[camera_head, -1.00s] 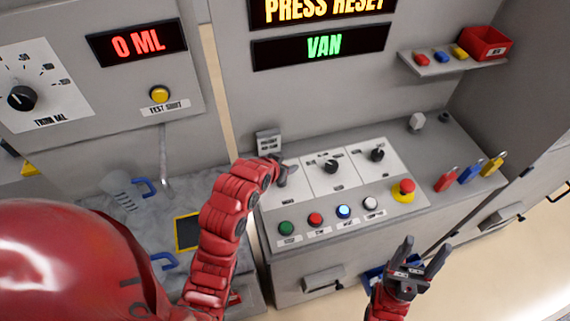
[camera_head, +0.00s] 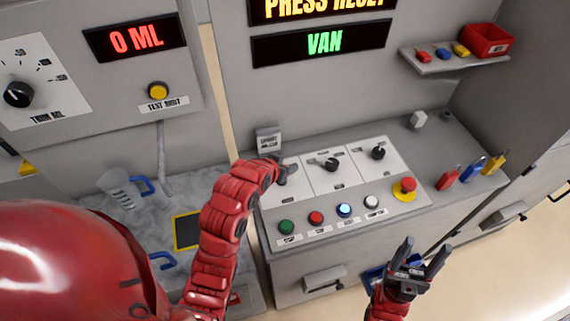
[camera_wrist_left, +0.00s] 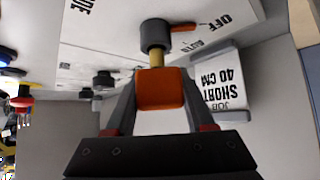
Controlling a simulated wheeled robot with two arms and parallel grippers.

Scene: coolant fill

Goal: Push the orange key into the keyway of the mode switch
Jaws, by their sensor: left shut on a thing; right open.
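My left gripper (camera_head: 282,174) is shut on the orange key (camera_wrist_left: 160,89) at the left panel of the console. In the left wrist view the fingers (camera_wrist_left: 160,110) grip both sides of the key's orange head. Its brass shaft points at the grey round mode switch (camera_wrist_left: 157,36), which has an orange-red pointer and OFF and AUTO marks beside it. The shaft's far end meets the switch face and is hidden there; how deep it sits I cannot tell. In the head view the gripper covers the key and most of the switch. My right gripper (camera_head: 418,262) is open and empty, in front of the console.
Two black knobs (camera_head: 331,164) (camera_head: 378,152) stand to the right on the console. A row of push buttons (camera_head: 316,218) and a red stop button (camera_head: 405,187) lie in front. A job card (camera_head: 268,140) stands just behind my left gripper.

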